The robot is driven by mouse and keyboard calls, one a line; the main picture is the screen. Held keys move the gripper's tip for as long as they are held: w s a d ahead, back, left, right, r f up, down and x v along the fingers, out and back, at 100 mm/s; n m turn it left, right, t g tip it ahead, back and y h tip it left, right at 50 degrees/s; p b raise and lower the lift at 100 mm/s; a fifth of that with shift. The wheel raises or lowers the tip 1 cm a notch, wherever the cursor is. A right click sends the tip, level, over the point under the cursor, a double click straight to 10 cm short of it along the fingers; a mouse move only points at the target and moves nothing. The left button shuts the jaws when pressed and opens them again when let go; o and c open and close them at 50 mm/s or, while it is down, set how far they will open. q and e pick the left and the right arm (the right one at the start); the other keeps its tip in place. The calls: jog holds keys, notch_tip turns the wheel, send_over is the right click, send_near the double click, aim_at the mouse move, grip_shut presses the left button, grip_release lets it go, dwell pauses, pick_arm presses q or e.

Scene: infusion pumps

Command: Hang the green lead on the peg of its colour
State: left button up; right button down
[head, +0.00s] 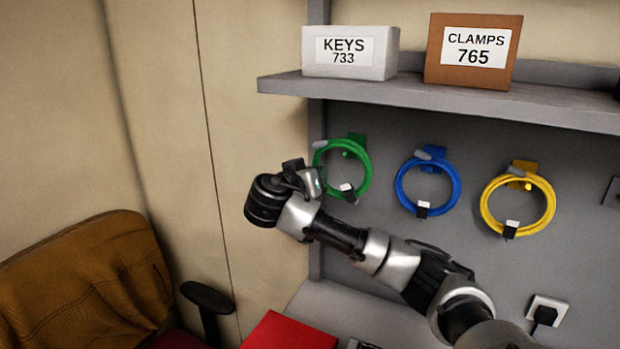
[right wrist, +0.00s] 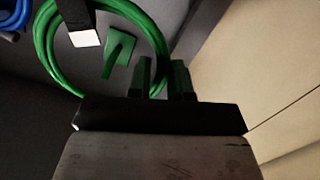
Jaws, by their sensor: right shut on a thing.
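The green lead (head: 369,178) is a coiled ring with a black-and-white tag, in front of the grey back panel. The green peg (head: 357,140) shows at the ring's upper part, its tip inside the loop's outline; I cannot tell whether the lead rests on it. My right gripper (head: 320,178) is at the ring's left side, shut on the lead. In the right wrist view the fingers (right wrist: 163,78) are at the edge of the green loop (right wrist: 43,45), with the green peg's plate (right wrist: 120,48) seen within the loop. My left gripper is not in view.
A blue lead (head: 458,190) and a yellow lead (head: 551,205) hang to the right on pegs of their colours. A grey shelf (head: 400,92) juts out above, bearing a KEYS box (head: 350,65) and a CLAMPS box (head: 473,80). A red object (head: 288,333) is below; a chair (head: 85,280) is left.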

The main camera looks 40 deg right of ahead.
jog(key=shift+w+d+f+b, duration=0.25)
jog(key=shift+w+d+f, duration=0.15)
jog(key=shift+d, duration=0.35)
jog(key=shift+w+d+f+b, duration=0.25)
jog(key=shift+w+d, duration=0.15)
jog(key=shift+d, duration=0.35)
jog(key=shift+w+d+f+b, duration=0.2)
jog(key=shift+w+d+f, duration=0.2)
jog(key=shift+d, duration=0.35)
jog(key=c, duration=1)
grip_release()
jog(key=shift+o, duration=0.2)
jog(key=b+v, duration=0.3)
jog(key=v, duration=0.8)
jog(key=shift+b, duration=0.4)
